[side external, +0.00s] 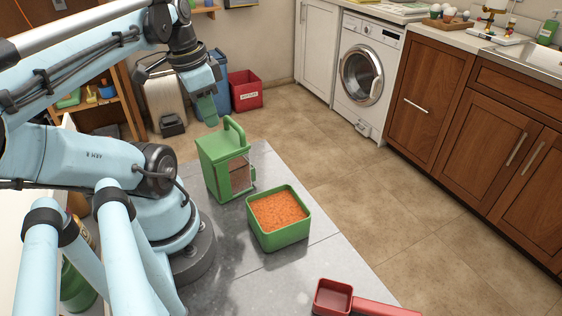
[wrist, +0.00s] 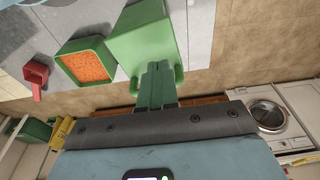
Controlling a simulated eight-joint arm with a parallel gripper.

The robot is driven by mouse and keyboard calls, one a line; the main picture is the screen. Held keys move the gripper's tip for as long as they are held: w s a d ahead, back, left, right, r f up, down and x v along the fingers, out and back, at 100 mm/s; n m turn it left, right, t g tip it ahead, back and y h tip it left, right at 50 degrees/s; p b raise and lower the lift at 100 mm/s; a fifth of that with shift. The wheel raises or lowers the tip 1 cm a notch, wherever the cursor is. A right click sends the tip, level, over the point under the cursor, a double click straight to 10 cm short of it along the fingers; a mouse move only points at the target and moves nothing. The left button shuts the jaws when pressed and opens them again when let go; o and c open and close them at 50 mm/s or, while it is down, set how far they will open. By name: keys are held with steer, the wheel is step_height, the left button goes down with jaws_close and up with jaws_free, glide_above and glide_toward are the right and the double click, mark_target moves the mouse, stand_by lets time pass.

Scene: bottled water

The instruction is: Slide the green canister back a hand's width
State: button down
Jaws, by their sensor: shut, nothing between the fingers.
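The green canister (side external: 211,161) stands upright on the grey tabletop, with a loop handle on top and a clear or brownish panel on one side. It also shows in the wrist view (wrist: 146,43), where its handle is partly hidden by my fingers. My gripper (side external: 208,117) points down with its green fingers shut together and empty. It is close to the canister's top, beside the handle. In the wrist view my fingertips (wrist: 157,66) overlap the canister's edge; I cannot tell whether they touch it.
A green open box (side external: 265,237) of orange pellets stands just in front of the canister. A red scoop (side external: 333,297) lies near the table's front. The grey tabletop (side external: 225,261) has bare room around the box. A red bin (side external: 246,91) stands on the floor beyond.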

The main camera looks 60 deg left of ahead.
steer(key=shift+r, duration=0.8)
step_height(320, 180, up, 11)
steer(key=s, duration=0.2)
steer(key=shift+r, duration=0.15)
steer(key=c, duration=1.5)
jaws_free()
steer(key=shift+o, duration=1.1)
steer(key=shift+w+d+f, duration=0.1)
steer(key=shift+w+f, duration=0.2)
steer(key=shift+f, duration=0.15)
steer(key=o, duration=1.3)
steer(key=w+f, duration=0.1)
steer(key=w+d+f+n+g, duration=0.1)
steer(key=f, duration=0.1)
steer(key=w+f+g, duration=0.1)
steer(key=f, duration=0.1)
steer(key=shift+w+d+n, duration=0.1)
steer(key=shift+d+n, duration=0.2)
steer(key=shift+f, duration=0.1)
